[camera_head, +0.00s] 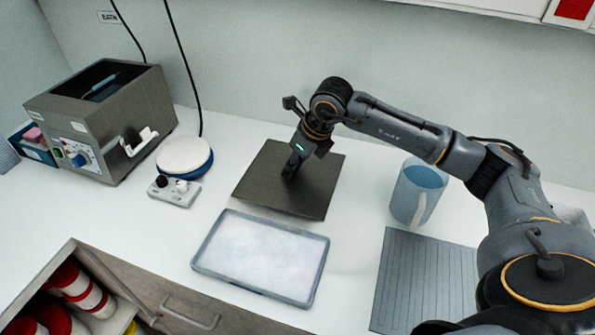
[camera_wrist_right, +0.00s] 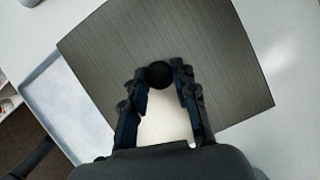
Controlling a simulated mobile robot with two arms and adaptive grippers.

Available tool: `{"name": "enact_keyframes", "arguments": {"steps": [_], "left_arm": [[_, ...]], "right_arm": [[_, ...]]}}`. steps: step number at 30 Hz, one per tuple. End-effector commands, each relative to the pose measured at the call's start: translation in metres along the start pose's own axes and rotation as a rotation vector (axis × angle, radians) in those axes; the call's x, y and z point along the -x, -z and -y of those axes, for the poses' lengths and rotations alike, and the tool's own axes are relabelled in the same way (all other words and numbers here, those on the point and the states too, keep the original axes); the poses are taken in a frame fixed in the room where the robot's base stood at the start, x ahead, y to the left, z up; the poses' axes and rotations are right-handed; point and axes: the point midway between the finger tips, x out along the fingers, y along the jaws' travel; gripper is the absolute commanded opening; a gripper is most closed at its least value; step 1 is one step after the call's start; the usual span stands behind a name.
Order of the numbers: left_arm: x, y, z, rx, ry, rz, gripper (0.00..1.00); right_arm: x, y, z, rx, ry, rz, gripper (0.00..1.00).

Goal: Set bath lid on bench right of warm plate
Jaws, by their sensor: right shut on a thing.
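The bath lid (camera_head: 262,190) is a dark grey square plate with a black knob, which shows in the right wrist view (camera_wrist_right: 159,74). My right gripper (camera_head: 291,172) is shut on this knob, fingers on either side of it. The lid lies flat at or just above the bench, right of the round white-topped, blue-sided warm plate (camera_head: 184,157); I cannot tell whether it touches the bench. The grey bath (camera_head: 112,130) stands open at the left. My left gripper is not in view.
A shallow tray with pale contents (camera_head: 262,257) is in front of the lid. A blue jug (camera_head: 418,190) and a grey ribbed mat (camera_head: 425,275) are to its right. A small control box (camera_head: 174,191) sits before the warm plate. The wall is behind.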

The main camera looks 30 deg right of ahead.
Motion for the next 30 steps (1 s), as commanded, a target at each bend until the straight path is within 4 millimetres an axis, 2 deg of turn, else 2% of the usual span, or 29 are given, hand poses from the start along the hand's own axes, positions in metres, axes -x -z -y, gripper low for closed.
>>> {"name": "enact_keyframes", "arguments": {"steps": [8,12,15,23,24,27,30], "left_arm": [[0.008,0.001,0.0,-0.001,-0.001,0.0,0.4],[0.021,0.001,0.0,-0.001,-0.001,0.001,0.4],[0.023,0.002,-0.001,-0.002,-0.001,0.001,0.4],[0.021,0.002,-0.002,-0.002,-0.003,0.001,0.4],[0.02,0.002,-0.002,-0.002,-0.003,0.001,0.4],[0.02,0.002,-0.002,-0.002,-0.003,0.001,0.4],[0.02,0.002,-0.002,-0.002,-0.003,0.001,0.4]], "right_arm": [[-0.019,0.008,0.018,-0.002,0.0,-0.001,0.0],[-0.037,0.015,0.017,0.0,-0.002,-0.001,0.0],[-0.045,0.018,0.016,0.001,-0.002,0.002,0.0],[-0.048,0.019,0.017,0.001,-0.001,0.003,0.0],[-0.049,0.02,0.017,0.001,-0.001,0.0,0.3],[-0.048,0.019,0.017,0.001,-0.001,0.0,0.51],[-0.048,0.019,0.017,0.001,-0.001,0.0,0.51]]}}
